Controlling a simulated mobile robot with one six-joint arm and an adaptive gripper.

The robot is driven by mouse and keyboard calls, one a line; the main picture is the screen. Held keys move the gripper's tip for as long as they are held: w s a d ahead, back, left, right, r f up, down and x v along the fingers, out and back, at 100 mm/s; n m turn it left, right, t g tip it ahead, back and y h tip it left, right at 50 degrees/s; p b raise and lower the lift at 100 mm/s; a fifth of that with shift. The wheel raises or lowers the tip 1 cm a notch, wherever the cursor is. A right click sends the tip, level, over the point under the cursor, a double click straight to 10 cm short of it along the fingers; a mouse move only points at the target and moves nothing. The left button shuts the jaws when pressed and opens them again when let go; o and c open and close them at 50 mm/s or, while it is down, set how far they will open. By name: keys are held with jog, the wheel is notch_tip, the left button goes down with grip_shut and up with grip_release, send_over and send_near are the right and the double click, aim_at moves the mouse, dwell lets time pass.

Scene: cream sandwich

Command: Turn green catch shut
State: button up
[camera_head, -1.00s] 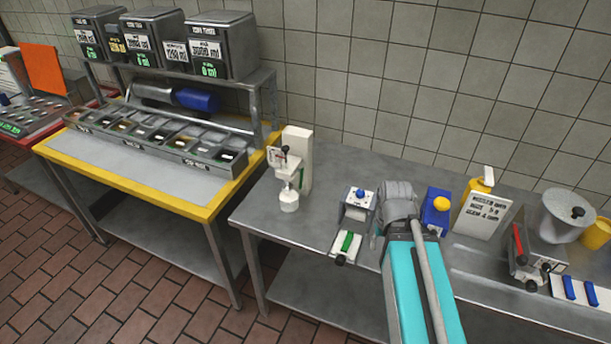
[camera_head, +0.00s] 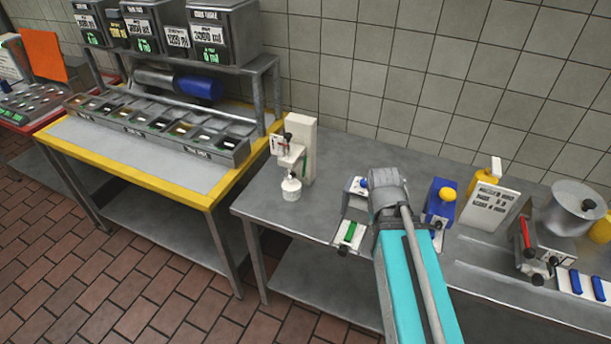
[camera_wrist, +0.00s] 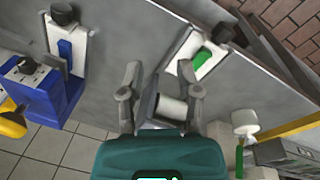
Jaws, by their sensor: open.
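The green catch (camera_head: 349,232) is a green bar on a small white block near the front edge of the steel counter. A black knob sits at the block's front end. In the wrist view the green catch (camera_wrist: 202,57) shows above and right of my gripper (camera_wrist: 163,84), apart from it. My gripper is open, its two fingers spread with nothing held. In the head view my own arm hides most of the gripper. A white device with a roller (camera_wrist: 170,108) shows beyond and between the fingers in the wrist view.
A blue box with a yellow knob (camera_head: 440,202) stands right of my arm. A white block with a blue bar (camera_wrist: 65,50) lies left in the wrist view. A white dispenser (camera_head: 300,155) stands left of the catch, with bare counter (camera_head: 265,205) around it.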

jog(key=w+a+f+n+t+h+b, duration=0.1)
jog(key=n+b, duration=0.1)
jog(key=w+a+f+n+h+b, duration=0.1)
jog(key=w+f+n+b, duration=0.1)
jog(key=w+f+n+t+h+b, duration=0.1)
jog(key=w+n+b, duration=0.1)
jog(key=n, duration=0.1)
jog(key=shift+a+f+t+h, duration=0.3)
jog(key=shift+a+h, duration=0.1)
jog(key=w+a+n+t+b, duration=0.1)
jog(key=n, duration=0.1)
jog(key=w+a+n+t+h+b, duration=0.1)
jog(key=a+n+b, duration=0.1)
jog(key=w+a+n+t+h+b, duration=0.1)
jog(key=w+n+b, duration=0.1)
jog(key=shift+a+f+t, duration=0.3)
jog(key=shift+a+f, duration=0.05)
jog(key=shift+f, duration=0.05)
jog(key=w+a+n+t+h+b, duration=0.1)
jog(key=w+a+n+t+b, duration=0.3)
jog(key=a+n, duration=0.35)
jog(key=n+t+y+b, duration=0.2)
jog(key=n+t+b, duration=0.4)
jog(key=n, duration=0.4)
send_near(303, 174)
jog(key=v, duration=0.3)
jog(key=shift+a+f, duration=0.1)
jog(key=shift+w, duration=0.1)
jog(key=x, duration=1.3)
jog(key=shift+w, duration=0.3)
